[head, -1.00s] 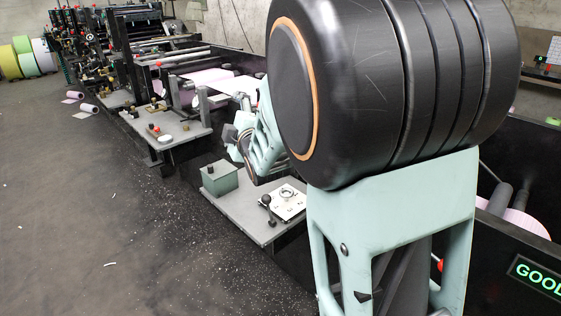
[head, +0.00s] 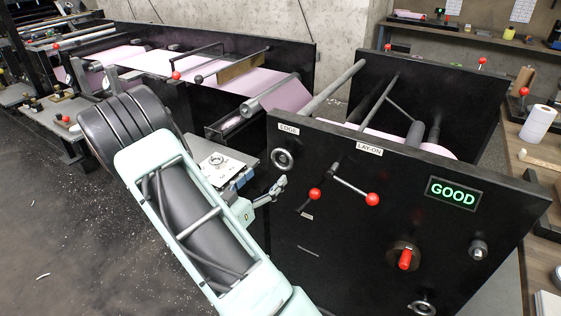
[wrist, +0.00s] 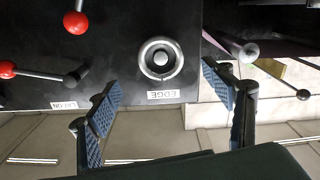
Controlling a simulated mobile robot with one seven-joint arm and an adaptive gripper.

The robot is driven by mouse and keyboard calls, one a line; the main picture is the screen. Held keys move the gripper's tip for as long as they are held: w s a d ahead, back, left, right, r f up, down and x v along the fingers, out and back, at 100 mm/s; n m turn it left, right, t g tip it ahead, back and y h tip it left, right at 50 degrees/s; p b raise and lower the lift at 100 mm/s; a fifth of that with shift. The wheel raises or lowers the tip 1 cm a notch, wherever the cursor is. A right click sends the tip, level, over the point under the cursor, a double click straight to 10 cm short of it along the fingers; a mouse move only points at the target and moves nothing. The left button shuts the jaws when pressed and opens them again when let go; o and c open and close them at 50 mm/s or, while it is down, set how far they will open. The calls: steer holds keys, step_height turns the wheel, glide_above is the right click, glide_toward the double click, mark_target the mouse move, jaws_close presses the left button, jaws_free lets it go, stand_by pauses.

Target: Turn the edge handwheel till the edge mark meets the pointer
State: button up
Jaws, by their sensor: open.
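The edge handwheel (head: 282,159) is a small pale metal ring on the black machine panel, below a white EDGE label (head: 289,129). In the wrist view the handwheel (wrist: 160,58) is near the middle, with its label upside down. My gripper (head: 279,188) is just below and left of the wheel in the head view. In the wrist view my gripper (wrist: 160,92) has its blue-padded fingers wide apart, on either side of the wheel's line, with nothing between them. The fingers do not appear to touch the wheel. I cannot make out the edge mark or pointer.
The panel also has a red-knobbed LAY-ON lever (head: 355,189), a shorter red-knobbed lever (head: 311,200), a red handle (head: 405,260), another handwheel (head: 422,307) and a green GOOD display (head: 453,193). A grey side table (head: 240,177) stands left of the panel.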

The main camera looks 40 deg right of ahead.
mark_target(281, 161)
steer(key=x, duration=1)
steer(key=shift+w+d, duration=0.15)
steer(key=shift+d, duration=0.05)
steer(key=c, duration=1.2)
steer(key=shift+b, duration=0.35)
